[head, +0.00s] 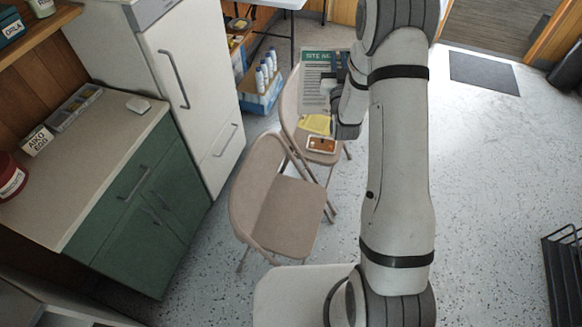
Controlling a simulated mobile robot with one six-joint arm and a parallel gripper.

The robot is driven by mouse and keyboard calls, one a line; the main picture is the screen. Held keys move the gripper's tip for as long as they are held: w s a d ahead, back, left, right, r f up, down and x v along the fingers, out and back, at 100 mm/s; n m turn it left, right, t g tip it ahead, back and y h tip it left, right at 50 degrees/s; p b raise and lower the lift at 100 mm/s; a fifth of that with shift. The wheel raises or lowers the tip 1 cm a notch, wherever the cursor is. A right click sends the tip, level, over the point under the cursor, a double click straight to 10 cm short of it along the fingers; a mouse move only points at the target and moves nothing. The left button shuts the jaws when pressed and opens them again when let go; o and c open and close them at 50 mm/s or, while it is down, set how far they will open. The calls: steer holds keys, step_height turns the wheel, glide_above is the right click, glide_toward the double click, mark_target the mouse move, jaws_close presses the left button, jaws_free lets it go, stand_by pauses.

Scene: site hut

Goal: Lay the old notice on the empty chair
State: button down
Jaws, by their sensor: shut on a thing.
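The old notice (318,84), a sheet with a green header reading "SITE NO…", hangs in front of the far chair's backrest. My gripper (341,70) is at the notice's right edge and shut on it; my arm hides part of the jaws. The empty chair (280,212) is a beige folding chair with a bare seat, nearer to me than the notice. The far folding chair (287,110) stands behind it and bears a yellow paper (317,124) and an orange-and-white item (321,145).
A green cabinet (130,205) and a white fridge (190,85) stand at left. A blue crate of bottles (262,100) is on the floor behind the chairs. A black rack (563,270) stands at right.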

steer(key=shift+a, duration=0.1)
step_height(320, 180, down, 27)
steer(key=s+g+b, duration=0.1)
steer(key=g+b, duration=0.8)
steer(key=b, duration=1.2)
steer(key=s+f+g+b, duration=0.5)
steer(key=s+f+b, duration=0.2)
steer(key=f+b, duration=0.25)
steer(key=s+f+g+b, duration=0.4)
steer(key=s+f+b, duration=0.3)
steer(key=f+b, duration=0.25)
steer(key=w+a+f+m+p, duration=0.1)
steer(key=w+a+f+m, duration=0.45)
steer(key=w+a, duration=0.75)
steer(key=shift+n+h, duration=0.4)
steer(key=shift+n, duration=0.35)
steer(key=shift+s+a+f+b+x, duration=0.1)
steer(key=shift+s+b+x, duration=0.55)
steer(key=shift+x, duration=1.35)
steer(key=shift+s+a+f+b+x, duration=0.15)
steer(key=shift+b+x, duration=0.85)
steer(key=shift+x, duration=1)
steer(key=shift+s+d+f+b+x, duration=0.1)
steer(key=shift+s+b+x, duration=0.25)
steer(key=shift+b+x, duration=1.05)
steer(key=shift+f, duration=1.05)
